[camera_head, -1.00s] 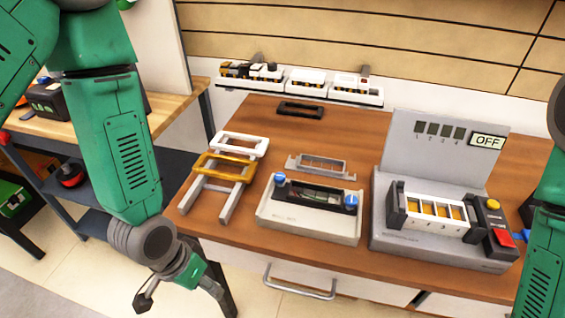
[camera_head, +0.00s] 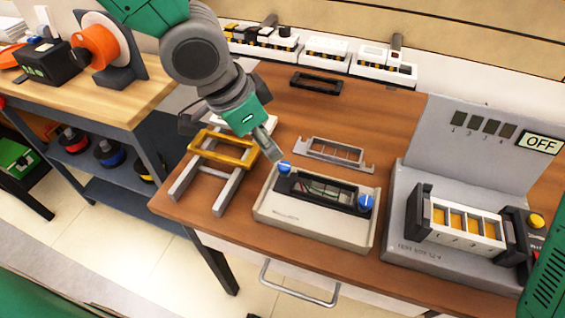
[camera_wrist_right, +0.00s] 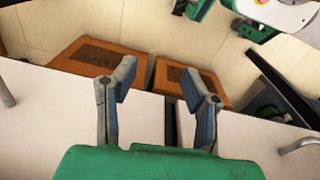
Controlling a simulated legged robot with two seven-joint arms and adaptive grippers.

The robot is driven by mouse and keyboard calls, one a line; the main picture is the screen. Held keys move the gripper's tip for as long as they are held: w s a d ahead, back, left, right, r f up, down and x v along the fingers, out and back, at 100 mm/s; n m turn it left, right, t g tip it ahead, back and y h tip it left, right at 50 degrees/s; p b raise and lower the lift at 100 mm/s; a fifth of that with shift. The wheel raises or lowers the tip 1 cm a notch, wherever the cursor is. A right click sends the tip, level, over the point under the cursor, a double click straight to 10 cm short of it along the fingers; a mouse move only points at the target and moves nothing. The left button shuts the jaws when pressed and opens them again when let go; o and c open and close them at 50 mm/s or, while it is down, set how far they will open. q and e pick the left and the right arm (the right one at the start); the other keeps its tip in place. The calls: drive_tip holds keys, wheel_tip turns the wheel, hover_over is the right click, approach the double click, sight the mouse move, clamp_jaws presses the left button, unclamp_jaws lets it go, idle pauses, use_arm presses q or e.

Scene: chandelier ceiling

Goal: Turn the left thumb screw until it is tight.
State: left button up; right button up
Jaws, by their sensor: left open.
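The left thumb screw (camera_head: 284,167) is a blue knob at the left end of a black frame (camera_head: 322,192). The frame sits in a light grey fixture (camera_head: 310,227) on the brown table. The right thumb screw (camera_head: 366,202) is a matching blue knob at the frame's other end. My left gripper (camera_head: 272,150) points down just above and left of the left screw. Its fingertips are close to the knob; whether they touch it I cannot tell. My right gripper (camera_wrist_right: 158,88) shows in the right wrist view, fingers apart and empty, away from the fixture.
A yellow frame on a grey stand (camera_head: 223,149) is left of the fixture. A grey bracket (camera_head: 335,152) lies behind it. A grey test station (camera_head: 450,245) with an OFF sign (camera_head: 540,142) stands at right. White module trays (camera_head: 325,55) line the back.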

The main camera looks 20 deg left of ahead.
sight(284, 164)
use_arm(q)
drive_tip(key=b+x, duration=0.1)
drive_tip(key=x, duration=0.5)
drive_tip(key=shift+w+d+f+b, duration=0.1)
drive_tip(key=shift+d+f+b, duration=0.1)
drive_tip(key=shift+f+b, duration=0.1)
drive_tip(key=shift+w+d+f, duration=0.15)
drive_tip(key=shift+w+f, duration=0.1)
drive_tip(key=shift+f, duration=0.4)
drive_tip(key=shift+c, duration=0.4)
clamp_jaws()
